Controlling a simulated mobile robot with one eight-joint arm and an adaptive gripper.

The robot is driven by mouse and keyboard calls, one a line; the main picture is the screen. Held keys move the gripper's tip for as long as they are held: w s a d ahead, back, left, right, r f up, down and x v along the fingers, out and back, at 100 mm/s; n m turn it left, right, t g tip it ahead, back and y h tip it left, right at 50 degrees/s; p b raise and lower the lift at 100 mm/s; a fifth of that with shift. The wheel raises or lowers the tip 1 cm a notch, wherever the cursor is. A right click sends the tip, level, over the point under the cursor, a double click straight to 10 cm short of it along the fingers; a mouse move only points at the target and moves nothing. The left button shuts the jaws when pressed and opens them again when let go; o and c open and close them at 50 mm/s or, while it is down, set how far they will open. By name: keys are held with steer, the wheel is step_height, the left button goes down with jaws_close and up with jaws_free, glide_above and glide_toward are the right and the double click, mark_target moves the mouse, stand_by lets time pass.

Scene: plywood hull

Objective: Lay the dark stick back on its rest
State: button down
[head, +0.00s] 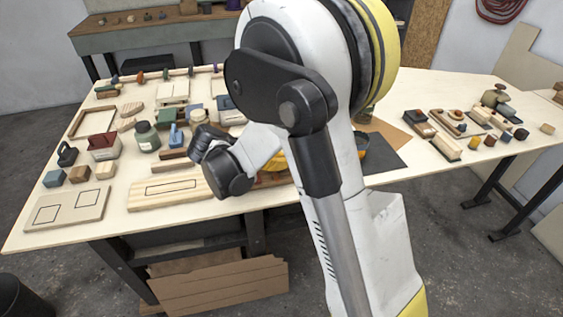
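My arm reaches over the plywood table from the right, with its white links and dark joints filling the middle of the head view. The dark end with my gripper (205,143) is low over the middle of the table. Its fingertips are too small and covered to tell whether they are open or hold anything. Two brown bars, a darker one (173,154) and one in front of it (174,166), lie just left of my gripper. I cannot tell whether either is the dark stick. The stick's rest cannot be made out; my arm hides part of the table.
Left of my arm stand a green jar (147,137), a dark red-topped block (104,146) and small cubes (79,174). Outlined boards (68,208) (160,194) lie along the front edge. Small blocks crowd the right side (446,147). A bench (150,38) stands behind.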

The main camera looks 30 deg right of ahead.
steer(key=shift+f+b, duration=0.55)
steer(key=shift+s+f, duration=0.1)
steer(key=c, duration=1.6)
jaws_free()
